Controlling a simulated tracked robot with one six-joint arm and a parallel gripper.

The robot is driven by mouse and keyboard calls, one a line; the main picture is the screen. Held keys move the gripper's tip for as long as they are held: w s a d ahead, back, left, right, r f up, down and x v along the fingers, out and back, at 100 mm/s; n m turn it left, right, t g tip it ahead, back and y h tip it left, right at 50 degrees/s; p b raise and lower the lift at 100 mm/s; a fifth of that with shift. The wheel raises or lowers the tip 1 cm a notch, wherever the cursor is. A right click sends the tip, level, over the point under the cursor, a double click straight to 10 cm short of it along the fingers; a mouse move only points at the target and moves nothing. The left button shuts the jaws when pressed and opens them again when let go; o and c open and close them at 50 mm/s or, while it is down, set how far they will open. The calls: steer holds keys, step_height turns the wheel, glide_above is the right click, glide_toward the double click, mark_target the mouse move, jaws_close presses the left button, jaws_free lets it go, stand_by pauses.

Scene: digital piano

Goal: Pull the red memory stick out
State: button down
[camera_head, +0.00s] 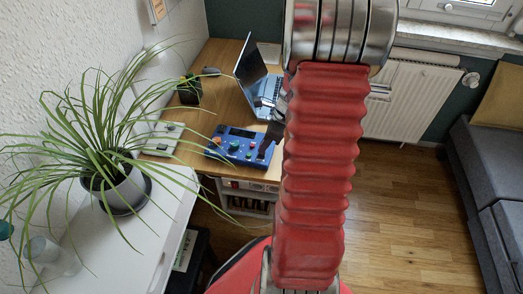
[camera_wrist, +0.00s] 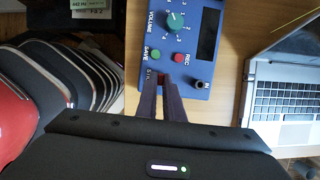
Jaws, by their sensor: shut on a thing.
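The blue device (camera_head: 238,146) lies on the wooden desk; in the wrist view it shows a green knob, a green SAVE button, a red REC button and a dark display. My gripper (camera_wrist: 161,84) reaches to the device's near edge, below the SAVE and REC buttons. Its two dark fingers are close together, shut on the red memory stick (camera_wrist: 161,77), of which only a small bit of red shows between the fingertips. The fingers hide the rest, and I cannot tell how far it sits in the device. In the head view my arm partly hides the gripper.
An open laptop (camera_wrist: 284,100) stands to the right of the device. A potted plant (camera_head: 124,186) on a white surface spreads long leaves toward the desk at left. A radiator (camera_head: 408,105) and a grey sofa (camera_head: 493,165) are at right, with open wooden floor between.

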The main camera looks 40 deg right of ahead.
steer(key=shift+r, duration=0.65)
stand_by(0.5)
steer(key=shift+r, duration=2.35)
